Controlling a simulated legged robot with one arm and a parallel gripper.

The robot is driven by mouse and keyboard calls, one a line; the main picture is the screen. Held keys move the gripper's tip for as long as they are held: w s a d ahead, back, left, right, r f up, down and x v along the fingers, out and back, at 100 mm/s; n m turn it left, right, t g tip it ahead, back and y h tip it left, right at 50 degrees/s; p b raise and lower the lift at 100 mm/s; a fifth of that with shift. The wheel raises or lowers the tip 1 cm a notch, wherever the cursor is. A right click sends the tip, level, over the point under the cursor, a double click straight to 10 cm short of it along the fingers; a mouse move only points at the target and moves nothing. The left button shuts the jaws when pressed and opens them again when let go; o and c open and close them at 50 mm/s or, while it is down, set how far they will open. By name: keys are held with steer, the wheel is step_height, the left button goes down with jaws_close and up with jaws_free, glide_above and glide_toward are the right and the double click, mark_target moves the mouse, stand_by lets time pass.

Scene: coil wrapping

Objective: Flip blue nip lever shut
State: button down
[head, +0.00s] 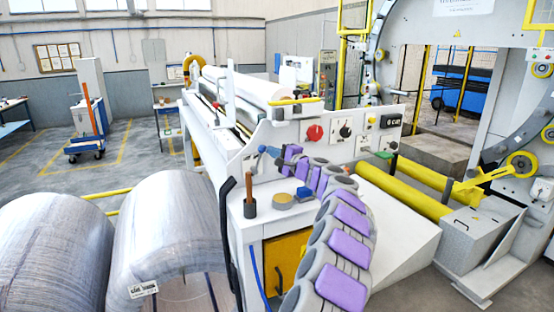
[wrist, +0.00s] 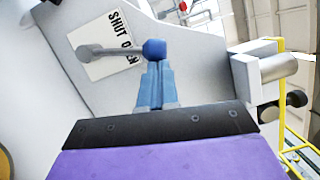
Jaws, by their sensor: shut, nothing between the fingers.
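The nip lever shows in the wrist view as a grey rod with a blue knob (wrist: 154,49), running right from its round pivot (wrist: 85,52). It crosses a white label (wrist: 104,42) reading SHUT and a partly covered second word that looks like OPEN. My gripper (wrist: 154,68) has its blue fingers together, with nothing between them. The fingertips are right at the knob's near side, touching or almost touching it. In the head view my gripper (head: 270,152) is at the left end of the machine's panel, where the lever is too small to make out clearly.
The white machine panel (head: 285,133) carries a red knob (head: 314,132) and a black dial. A worktop below holds a brown-handled tool (head: 249,195), a tan roll (head: 283,199) and a blue block (head: 304,193). Large wrapped coils (head: 170,235) stand at left. A metal cylinder (wrist: 265,70) protrudes at right in the wrist view.

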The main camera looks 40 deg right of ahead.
steer(key=w+a+r+n+g+b, duration=0.1)
steer(key=a+n+g+b, duration=0.1)
steer(key=a+n+b, duration=0.4)
steer(key=shift+w+a+r+n+h, duration=0.2)
steer(key=shift+w+a+n+h, duration=0.15)
steer(key=shift+a+n, duration=0.3)
steer(key=shift+a, duration=0.15)
stand_by(0.4)
